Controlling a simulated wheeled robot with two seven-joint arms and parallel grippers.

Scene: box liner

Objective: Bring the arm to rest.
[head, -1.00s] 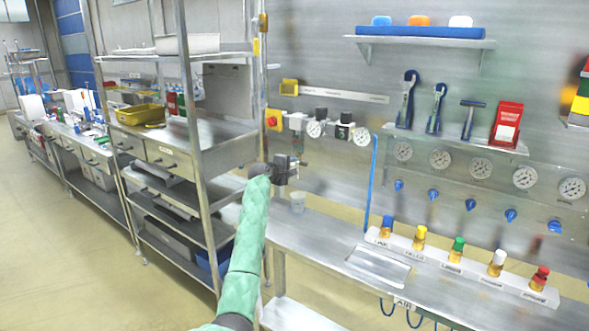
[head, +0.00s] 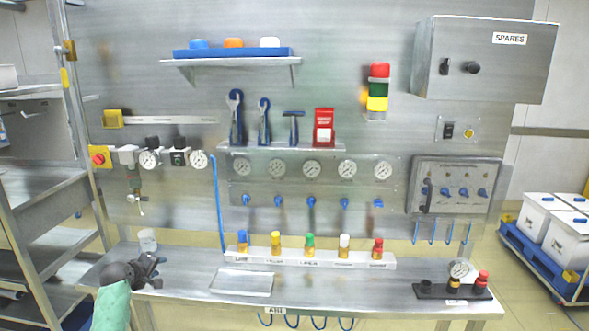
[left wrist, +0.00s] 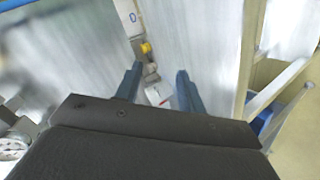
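My left arm in a green sleeve (head: 112,305) comes in at the lower left of the head view. I cannot tell whether the gripper touches the bench. My right arm and gripper are not in view.
The steel bench (head: 340,290) carries a shallow tray (head: 242,282), a white strip with several coloured fittings (head: 330,261) and a black gauge block (head: 440,291). A metal rack (head: 60,205) stands at the left.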

